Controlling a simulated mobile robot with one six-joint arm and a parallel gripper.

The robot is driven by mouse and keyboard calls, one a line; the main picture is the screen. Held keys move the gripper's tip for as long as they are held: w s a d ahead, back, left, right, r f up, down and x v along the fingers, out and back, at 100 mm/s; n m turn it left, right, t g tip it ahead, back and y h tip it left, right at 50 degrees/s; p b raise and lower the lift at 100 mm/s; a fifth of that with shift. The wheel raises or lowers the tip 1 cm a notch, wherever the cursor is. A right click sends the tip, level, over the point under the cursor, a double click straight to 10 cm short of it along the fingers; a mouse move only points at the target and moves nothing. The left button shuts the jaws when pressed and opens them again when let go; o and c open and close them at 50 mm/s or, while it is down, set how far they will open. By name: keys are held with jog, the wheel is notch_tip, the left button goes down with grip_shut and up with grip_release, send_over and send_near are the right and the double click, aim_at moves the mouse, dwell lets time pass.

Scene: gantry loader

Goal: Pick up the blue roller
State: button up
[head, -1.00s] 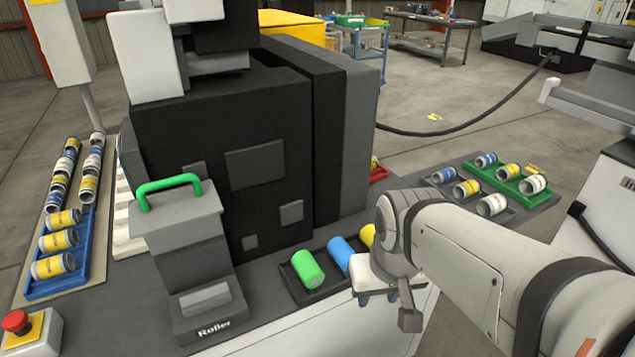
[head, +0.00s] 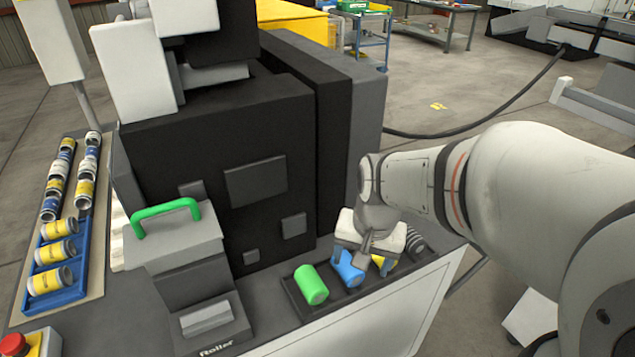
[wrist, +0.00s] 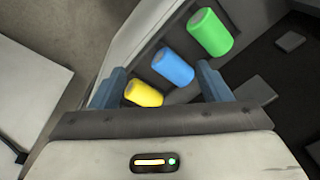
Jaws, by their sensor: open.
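The blue roller (head: 347,270) lies between the green roller (head: 311,285) and the yellow roller in a dark tray (head: 290,292) at the front of the machine. My gripper (head: 362,264) is open and empty above the tray, and it partly hides the blue and yellow rollers in the head view. In the wrist view, the blue roller (wrist: 173,67) shows ahead, between the lines of my two blue fingers (wrist: 161,80). The yellow roller (wrist: 143,93) shows nearer, close to the left finger. The green roller (wrist: 211,32) is farther off, to the upper right.
The dark machine block (head: 215,165) stands close behind the tray. A pedestal with a green handle (head: 167,212) is left of it. A blue rack of cans (head: 52,272) and a red button (head: 15,342) are at far left.

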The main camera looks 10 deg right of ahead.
aim_at(348, 262)
jog(key=o, duration=0.6)
jog(key=w+f+m+p, duration=0.1)
jog(key=w+m, duration=0.1)
jog(key=m, duration=0.1)
jog(key=w+f+m+g+p, duration=0.1)
jog(key=w+m+p, duration=0.1)
jog(key=w, duration=0.1)
jog(key=w+f+m+p, duration=0.1)
jog(key=w+m+p, duration=0.1)
jog(key=m, duration=0.1)
jog(key=shift+w+d+f+m+g+y, duration=0.1)
jog(key=shift+w+d+m+g+y, duration=0.2)
jog(key=shift+w+g+y, duration=0.1)
jog(key=shift+w+f+m, duration=0.15)
jog(key=shift+f+m, duration=0.15)
jog(key=shift+w+f, duration=0.1)
jog(key=shift+f, duration=0.25)
jog(key=shift+a+f+p, duration=0.15)
jog(key=shift+f+p, duration=0.25)
jog(key=shift+f, duration=1.5)
jog(key=shift+a+f+p, duration=0.15)
jog(key=shift+f+p, duration=0.2)
jog(key=shift+f, duration=1.5)
